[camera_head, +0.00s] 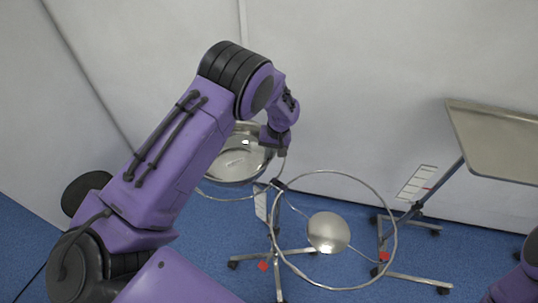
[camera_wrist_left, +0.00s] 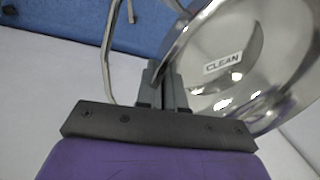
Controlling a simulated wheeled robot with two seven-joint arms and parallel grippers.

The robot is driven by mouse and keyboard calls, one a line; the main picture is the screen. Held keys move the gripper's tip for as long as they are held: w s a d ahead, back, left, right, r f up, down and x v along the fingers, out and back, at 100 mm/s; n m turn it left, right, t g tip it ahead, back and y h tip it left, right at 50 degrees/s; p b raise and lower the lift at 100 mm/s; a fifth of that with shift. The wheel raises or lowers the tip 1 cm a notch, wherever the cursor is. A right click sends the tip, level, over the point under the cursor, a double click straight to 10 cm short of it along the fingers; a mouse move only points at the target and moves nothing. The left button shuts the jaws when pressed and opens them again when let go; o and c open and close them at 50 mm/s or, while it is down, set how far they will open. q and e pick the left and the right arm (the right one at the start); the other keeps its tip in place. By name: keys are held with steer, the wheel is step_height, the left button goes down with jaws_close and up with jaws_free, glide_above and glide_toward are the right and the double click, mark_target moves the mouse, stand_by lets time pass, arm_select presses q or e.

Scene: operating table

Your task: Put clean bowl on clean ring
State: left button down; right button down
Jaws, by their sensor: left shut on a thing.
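The clean bowl (camera_head: 236,160) is shiny metal and hangs left of my left gripper (camera_head: 281,151). In the left wrist view the bowl (camera_wrist_left: 265,70) shows a "CLEAN" label inside, and my left gripper (camera_wrist_left: 166,88) is shut on its rim. A metal stand carries two rings. The left ring (camera_head: 222,197) passes below the bowl and is partly hidden by it and by my arm. The right ring (camera_head: 395,232) is empty at its rim. I see no label on either ring. Whether the bowl touches the left ring cannot be told. My right gripper is out of view.
A round metal dish (camera_head: 328,232) shows through the right ring. A metal tray table (camera_head: 497,140) stands at the right, its wheeled base near the ring stand's base (camera_head: 275,252). A white wall is close behind. Blue floor (camera_head: 215,255) is partly clear in front.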

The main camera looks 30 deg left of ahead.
arm_select(q)
steer(key=shift+s+f, duration=0.1)
steer(key=shift+f, duration=0.8)
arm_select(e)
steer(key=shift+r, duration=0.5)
arm_select(q)
steer(key=shift+d+f, duration=0.1)
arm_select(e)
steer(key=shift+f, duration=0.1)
arm_select(q)
steer(key=c, duration=1.3)
jaws_free()
steer(key=shift+f, duration=0.1)
steer(key=shift+o, duration=0.2)
